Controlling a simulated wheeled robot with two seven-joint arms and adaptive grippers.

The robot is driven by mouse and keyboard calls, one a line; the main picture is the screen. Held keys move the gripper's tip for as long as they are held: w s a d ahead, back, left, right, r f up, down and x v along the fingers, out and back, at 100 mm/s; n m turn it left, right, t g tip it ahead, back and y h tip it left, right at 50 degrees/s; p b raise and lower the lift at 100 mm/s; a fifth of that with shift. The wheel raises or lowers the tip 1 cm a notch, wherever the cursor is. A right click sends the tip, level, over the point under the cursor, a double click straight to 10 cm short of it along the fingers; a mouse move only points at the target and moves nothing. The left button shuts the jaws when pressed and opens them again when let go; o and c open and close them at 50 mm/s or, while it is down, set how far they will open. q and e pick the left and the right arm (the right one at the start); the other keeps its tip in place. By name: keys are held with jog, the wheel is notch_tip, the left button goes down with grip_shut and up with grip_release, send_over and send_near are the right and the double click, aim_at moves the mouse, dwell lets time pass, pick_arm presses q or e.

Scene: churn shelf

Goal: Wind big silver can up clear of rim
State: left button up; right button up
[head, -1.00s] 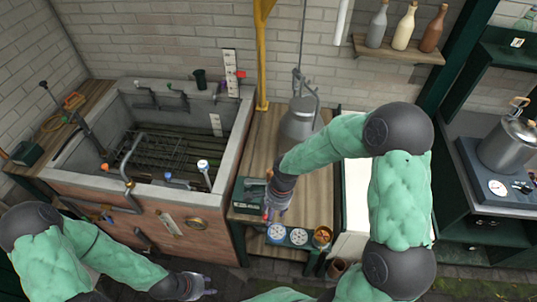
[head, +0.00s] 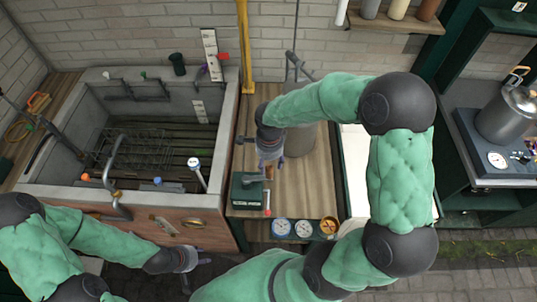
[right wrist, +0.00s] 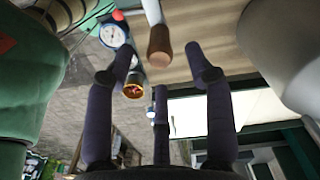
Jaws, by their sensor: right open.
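The big silver can (head: 299,140) is on or just above the wooden counter, right of the stone basin; my right forearm hides much of it. A line runs up from its handle. The green winch box (head: 246,191) stands at the counter's front left, with a crank on it. My right gripper (head: 270,160) is above and behind the crank, open and empty. In the right wrist view, a brown-ended handle (right wrist: 159,47) shows between the spread fingers, apart from them; the can (right wrist: 285,50) is at the right. My left gripper (head: 190,262) is low in front of the basin.
The stone basin (head: 228,140) with a rack inside stands left of the counter. Several dials (head: 282,228) sit below the counter's front edge. A yellow post (head: 245,45) rises behind. A metal pot (head: 505,115) stands at the far right. Bottles line a shelf (head: 395,24).

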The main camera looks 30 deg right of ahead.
aim_at(269, 172)
jog(key=shift+f, duration=3.15)
